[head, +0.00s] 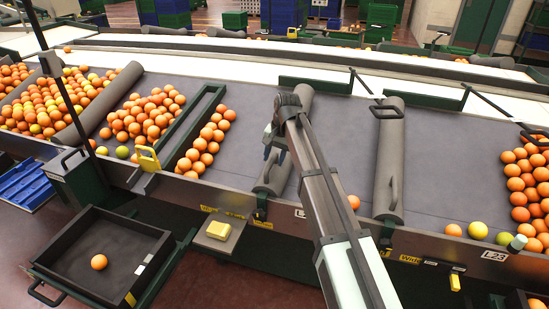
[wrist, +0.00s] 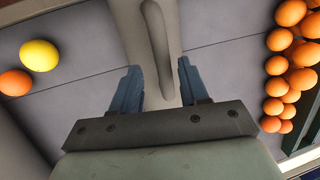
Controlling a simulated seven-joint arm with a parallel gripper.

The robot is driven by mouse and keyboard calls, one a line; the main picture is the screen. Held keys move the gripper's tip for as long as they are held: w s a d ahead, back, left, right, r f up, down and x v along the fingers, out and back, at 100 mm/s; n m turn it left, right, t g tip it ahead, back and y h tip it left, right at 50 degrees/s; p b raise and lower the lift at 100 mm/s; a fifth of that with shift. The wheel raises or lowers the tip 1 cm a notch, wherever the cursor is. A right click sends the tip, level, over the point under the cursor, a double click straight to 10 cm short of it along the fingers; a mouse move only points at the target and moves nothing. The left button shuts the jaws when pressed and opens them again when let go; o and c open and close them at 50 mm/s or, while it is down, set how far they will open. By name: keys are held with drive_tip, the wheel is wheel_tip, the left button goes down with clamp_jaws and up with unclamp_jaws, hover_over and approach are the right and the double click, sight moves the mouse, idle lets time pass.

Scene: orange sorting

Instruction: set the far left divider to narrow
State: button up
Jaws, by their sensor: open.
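Several padded grey dividers cross the sorting table. One lies far left among oranges (head: 98,105); a middle divider (head: 297,103) lies partly behind my arm; another stands right of my arm (head: 390,150). I cannot tell which one the task calls far left. My gripper (head: 274,142) hangs over the middle divider, near its front handle (head: 267,172). In the wrist view my open blue fingers (wrist: 158,72) are on either side of a grey bar handle (wrist: 160,40), whose lower end shows between them. I cannot tell whether they touch it.
A green-framed divider (head: 181,134) stands left of my gripper, with a row of oranges (head: 205,142) along it. Yellow labels (head: 223,213) mark the front edge. A black tray (head: 78,250) holds one orange. The grey belt (head: 340,140) is mostly clear near my gripper.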

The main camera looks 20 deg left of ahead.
wheel_tip(320, 180, up, 13)
drive_tip(key=d, duration=0.2)
drive_tip(key=shift+d, duration=0.35)
drive_tip(key=s+d+f+m+g, duration=0.1)
drive_tip(key=s+d+f, duration=0.75)
drive_tip(key=f, duration=0.65)
drive_tip(key=s+d+f+m+g+h, duration=0.1)
drive_tip(key=s+d+f+m, duration=0.1)
drive_tip(key=s+d+f, duration=1.05)
drive_tip(key=s+d+f+m+g, duration=0.1)
drive_tip(key=s+d+f, duration=0.45)
drive_tip(key=f, duration=1.35)
drive_tip(key=s+d+f+n+g, duration=0.2)
drive_tip(key=s+d+f, duration=0.4)
drive_tip(key=s+f, duration=0.3)
drive_tip(key=s+d+f+n+g+h, duration=0.1)
drive_tip(key=s+d+f+n, duration=0.1)
drive_tip(key=s+d+f, duration=0.5)
drive_tip(key=s+f, duration=0.1)
drive_tip(key=s, duration=0.5)
drive_tip(key=shift+f+g, duration=0.4)
